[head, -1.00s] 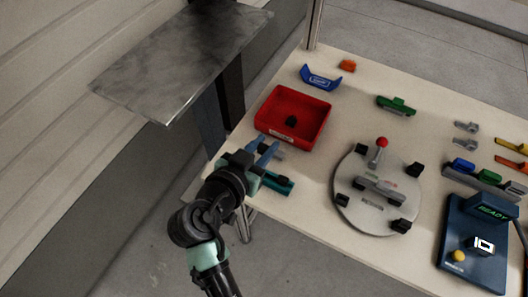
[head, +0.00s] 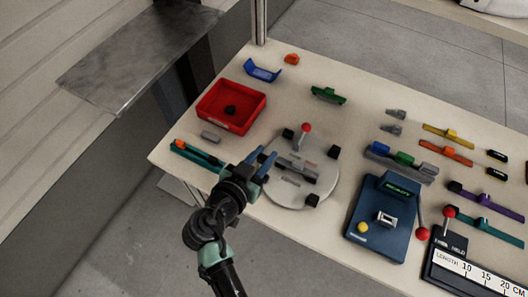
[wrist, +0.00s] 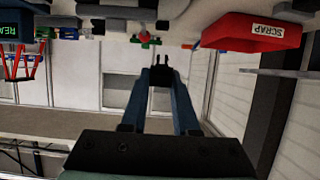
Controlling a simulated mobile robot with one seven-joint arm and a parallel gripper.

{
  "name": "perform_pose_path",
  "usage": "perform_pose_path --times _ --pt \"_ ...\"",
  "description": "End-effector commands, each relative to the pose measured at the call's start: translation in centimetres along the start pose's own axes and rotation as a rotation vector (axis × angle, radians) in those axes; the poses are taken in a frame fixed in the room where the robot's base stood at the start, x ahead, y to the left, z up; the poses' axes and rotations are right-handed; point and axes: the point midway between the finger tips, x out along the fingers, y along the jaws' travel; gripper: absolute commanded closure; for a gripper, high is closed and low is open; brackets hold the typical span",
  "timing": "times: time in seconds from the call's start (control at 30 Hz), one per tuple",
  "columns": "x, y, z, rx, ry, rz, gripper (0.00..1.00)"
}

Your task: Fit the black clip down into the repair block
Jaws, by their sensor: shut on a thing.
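My gripper (head: 265,160) is at the left edge of the round grey plate (head: 284,199) in the head view. In the wrist view my gripper (wrist: 161,70) has its two blue fingers closed on a small black piece (wrist: 161,76), which looks like the black clip. The clip is hidden or too small to make out in the head view. A grey block (head: 299,168) sits on the plate, just right of my fingertips, and looks like the repair block. Its slot cannot be made out. The clip appears apart from it.
A red-knobbed lever (head: 305,128) and black corner blocks (head: 333,152) stand around the plate. The red scrap tray (head: 250,97) is behind left; a teal holder (head: 208,160) lies left. A blue READY station (head: 379,243) stands right. Bare table lies behind the plate.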

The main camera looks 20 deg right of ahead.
Motion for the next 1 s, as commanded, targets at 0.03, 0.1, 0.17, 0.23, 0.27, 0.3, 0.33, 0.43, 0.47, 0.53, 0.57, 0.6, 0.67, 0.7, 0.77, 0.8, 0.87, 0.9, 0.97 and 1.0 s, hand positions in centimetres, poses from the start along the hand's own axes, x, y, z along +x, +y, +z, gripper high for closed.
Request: perform_pose_path --times 0.03,0.1,0.17,0.23,0.27,0.3,0.33,0.43,0.47,0.53,0.57,0.6,0.67,0.7,0.77,0.8,0.87,0.9,0.97,1.0 --pt "0.0 0.0 0.0 0.0 0.0 0.0 1.0" --pt "0.0 0.0 0.0 0.0 0.0 0.0 1.0" --pt "0.0 0.0 0.0 0.0 0.0 0.0 1.0" --pt "0.0 0.0 0.1 0.0 0.0 0.0 1.0" --pt "0.0 0.0 0.1 0.001 0.0 0.0 1.0" --pt "0.0 0.0 0.1 0.001 0.0 0.0 1.0" --pt "0.1 0.0 0.1 0.001 0.0 -0.001 1.0" --pt "0.2 0.0 0.5 0.001 0.0 -0.001 1.0" --pt "0.3 0.0 0.7 0.001 0.0 -0.001 1.0" --pt "0.5 0.0 1.2 0.0 0.0 -0.001 1.0" --pt "0.6 0.0 1.5 0.0 0.0 -0.001 1.0" --pt "0.7 0.0 1.8 0.0 0.0 -0.001 1.0" --pt "1.0 0.0 2.4 0.0 0.0 -0.001 1.0" --pt "1.1 0.0 2.7 0.0 0.0 -0.001 1.0" --pt "1.4 0.0 3.3 0.0 0.0 -0.001 1.0" --pt "1.5 0.0 3.6 0.0 0.0 -0.001 1.0" --pt "1.7 0.0 4.2 0.0 0.0 -0.001 1.0" --pt "1.9 0.0 4.5 0.0 0.0 -0.001 1.0" --pt "2.0 0.0 4.9 0.0 0.0 -0.001 1.0" --pt "2.1 0.0 5.1 0.0 0.0 -0.001 1.0"
